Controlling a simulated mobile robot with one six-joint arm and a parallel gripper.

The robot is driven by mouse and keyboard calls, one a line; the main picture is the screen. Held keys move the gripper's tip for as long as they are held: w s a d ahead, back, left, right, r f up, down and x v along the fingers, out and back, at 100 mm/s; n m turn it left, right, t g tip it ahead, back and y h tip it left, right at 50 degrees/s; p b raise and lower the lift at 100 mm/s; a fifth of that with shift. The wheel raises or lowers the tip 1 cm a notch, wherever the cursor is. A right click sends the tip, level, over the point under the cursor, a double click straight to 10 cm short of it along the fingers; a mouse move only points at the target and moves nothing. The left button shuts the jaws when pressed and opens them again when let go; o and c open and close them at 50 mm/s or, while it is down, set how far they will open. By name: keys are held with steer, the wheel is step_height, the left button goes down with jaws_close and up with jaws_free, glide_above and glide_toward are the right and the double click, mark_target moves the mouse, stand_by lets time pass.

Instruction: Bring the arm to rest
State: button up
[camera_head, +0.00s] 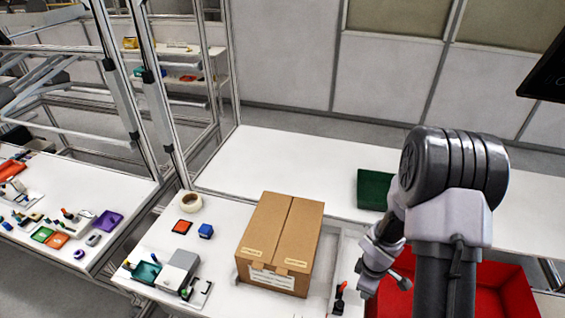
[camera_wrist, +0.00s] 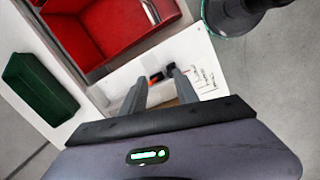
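My arm is raised on the right of the head view, with its wrist (camera_head: 380,248) hanging low beside a closed cardboard box (camera_head: 282,238). In the wrist view my gripper (camera_wrist: 155,76) has its two fingers apart, with nothing held between them. A small red and black tool (camera_wrist: 157,77) lies beyond the fingertips on the white table; it also shows in the head view (camera_head: 339,298). My arm hides part of the table and of a red bin (camera_head: 507,288).
A dark green bin (camera_head: 374,189) stands behind my arm, and the red bin lies in front of it. A tape roll (camera_head: 188,202), blue block (camera_head: 205,231) and grey device (camera_head: 178,270) sit left of the box. The back table (camera_head: 275,165) has free room.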

step_height(320, 180, up, 7)
steer(key=s+a+m+t+b, duration=0.25)
steer(key=m+b, duration=0.65)
steer(key=b, duration=0.7)
steer(key=s+a+m+t+y+b, duration=0.2)
steer(key=s+a+m+b, duration=0.4)
steer(key=s+a+b, duration=0.5)
steer(key=s+a+f+y, duration=0.1)
steer(key=s, duration=0.1)
steer(key=shift+s+m+y+b, duration=0.3)
steer(key=shift+s+m, duration=0.05)
steer(key=shift+m, duration=0.05)
